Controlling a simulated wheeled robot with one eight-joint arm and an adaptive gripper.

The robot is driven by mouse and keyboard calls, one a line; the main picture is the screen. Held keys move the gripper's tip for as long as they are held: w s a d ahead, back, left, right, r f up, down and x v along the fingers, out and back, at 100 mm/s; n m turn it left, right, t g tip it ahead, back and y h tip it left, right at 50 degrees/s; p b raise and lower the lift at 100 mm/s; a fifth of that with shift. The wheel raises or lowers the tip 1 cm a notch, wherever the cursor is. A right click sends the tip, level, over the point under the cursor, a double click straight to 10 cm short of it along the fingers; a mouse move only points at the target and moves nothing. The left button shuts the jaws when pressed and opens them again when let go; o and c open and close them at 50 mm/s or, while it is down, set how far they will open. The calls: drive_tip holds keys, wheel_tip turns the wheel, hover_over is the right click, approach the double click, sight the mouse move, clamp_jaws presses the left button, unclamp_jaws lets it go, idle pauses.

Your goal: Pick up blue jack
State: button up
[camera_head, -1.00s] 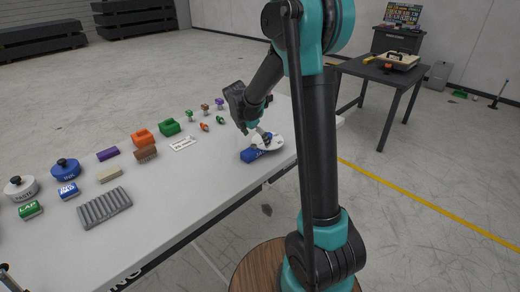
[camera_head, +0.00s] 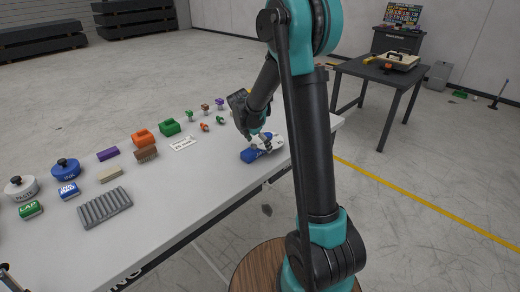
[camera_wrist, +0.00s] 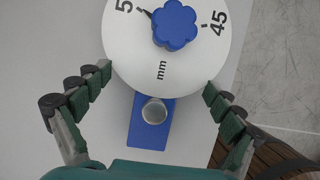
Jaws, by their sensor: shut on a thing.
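The blue jack has a blue base and a round white dial. In the head view its blue base (camera_head: 249,156) rests on or just above the table's right part, with the dial beside it. In the wrist view the dial (camera_wrist: 150,85) carries a blue knob (camera_wrist: 175,25) and the marks 5, 45 and mm. The blue base (camera_wrist: 150,130) with a silver round stud shows below it. In the head view my gripper (camera_head: 262,140) partly hides the jack.
The white table (camera_head: 190,195) holds a grey ribbed block (camera_head: 104,207), a blue INK pot (camera_head: 65,170), an orange block (camera_head: 143,138) and a green block (camera_head: 169,127), all left of the jack. A dark table (camera_head: 370,70) stands at the back right.

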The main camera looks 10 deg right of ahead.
sight(259, 145)
idle(0.3)
drive_tip(key=shift+r, duration=0.75)
drive_tip(key=c, duration=0.7)
wheel_tip(259, 145, up, 18)
drive_tip(key=shift+r, duration=0.2)
clamp_jaws()
drive_tip(key=shift+c, duration=1.4)
unclamp_jaws()
drive_tip(key=o, duration=1.7)
drive_tip(key=shift+o, duration=0.2)
